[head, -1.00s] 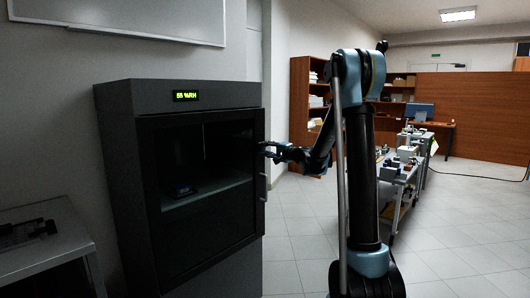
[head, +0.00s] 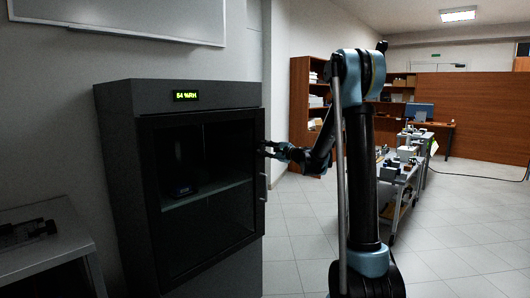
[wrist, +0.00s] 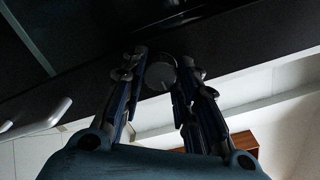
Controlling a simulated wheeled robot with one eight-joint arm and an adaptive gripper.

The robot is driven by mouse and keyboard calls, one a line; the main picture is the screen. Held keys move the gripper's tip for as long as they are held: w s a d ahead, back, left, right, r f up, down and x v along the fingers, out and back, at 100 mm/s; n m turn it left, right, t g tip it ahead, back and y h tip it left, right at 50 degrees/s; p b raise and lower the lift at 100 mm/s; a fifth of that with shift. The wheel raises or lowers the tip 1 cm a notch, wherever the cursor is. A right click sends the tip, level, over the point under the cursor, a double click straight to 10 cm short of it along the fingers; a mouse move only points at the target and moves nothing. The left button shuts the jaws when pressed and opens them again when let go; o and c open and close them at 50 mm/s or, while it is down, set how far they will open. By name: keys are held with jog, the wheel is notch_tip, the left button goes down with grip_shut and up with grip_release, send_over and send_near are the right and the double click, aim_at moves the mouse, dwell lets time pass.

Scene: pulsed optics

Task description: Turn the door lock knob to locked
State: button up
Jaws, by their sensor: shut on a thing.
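A dark grey cabinet (head: 120,170) with a glass door (head: 215,200) stands at left in the head view, and the door looks closed. The round grey lock knob (wrist: 160,73) shows in the wrist view on the dark door frame, between the fingertips of my gripper (wrist: 162,66). My gripper is shut on the knob, one finger on each side. In the head view my gripper (head: 267,150) reaches the right edge of the door, and the knob cannot be made out there. The knob's turned angle and any lock marking cannot be read.
The door's bar handle (head: 263,187) is just below my gripper; it also shows in the wrist view (wrist: 38,119). A green display (head: 186,96) tops the cabinet. A bench with equipment (head: 400,170) stands behind my arm.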

jog(key=shift+w+d, duration=0.2)
jog(key=o, duration=1.1)
jog(key=shift+w+f, duration=0.1)
jog(key=shift+f, duration=0.05)
jog(key=shift+c, duration=0.2)
jog(key=shift+a, duration=0.1)
jog(key=v, duration=1.2)
